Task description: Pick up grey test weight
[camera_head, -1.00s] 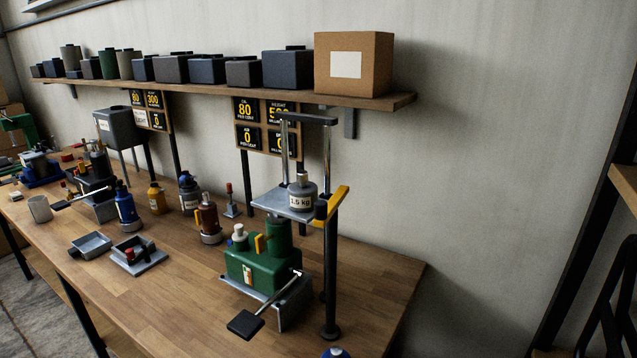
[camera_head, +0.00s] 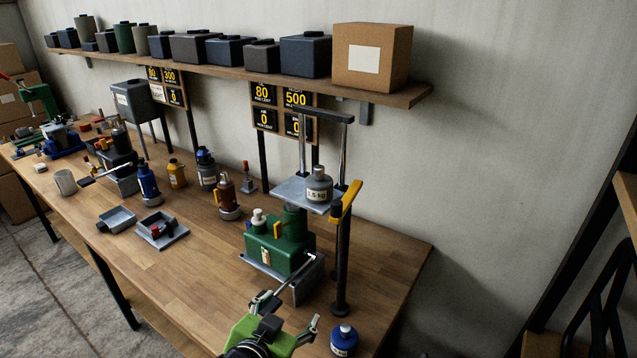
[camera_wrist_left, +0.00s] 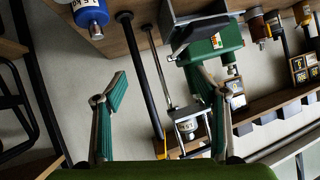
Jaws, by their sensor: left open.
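The grey test weight (camera_head: 319,185), labelled 1.5 kg, stands upright on a grey metal platform (camera_head: 290,190) above a green jack-like unit (camera_head: 280,250). In the left wrist view, which is upside down, the grey weight (camera_wrist_left: 188,127) shows below the green unit, near the right finger. My left gripper (camera_head: 290,314) is at the bottom of the head view, in front of and lower than the platform. Its fingers are spread with nothing between them, as the left wrist view also shows (camera_wrist_left: 160,90). My right gripper is not in view.
A blue weight (camera_head: 344,340) stands near the table's right edge, close to my left gripper. Black and chrome posts and a yellow lever (camera_head: 346,200) stand beside the platform. Jacks, bottles and trays (camera_head: 162,232) fill the left. Bare wood lies at front centre.

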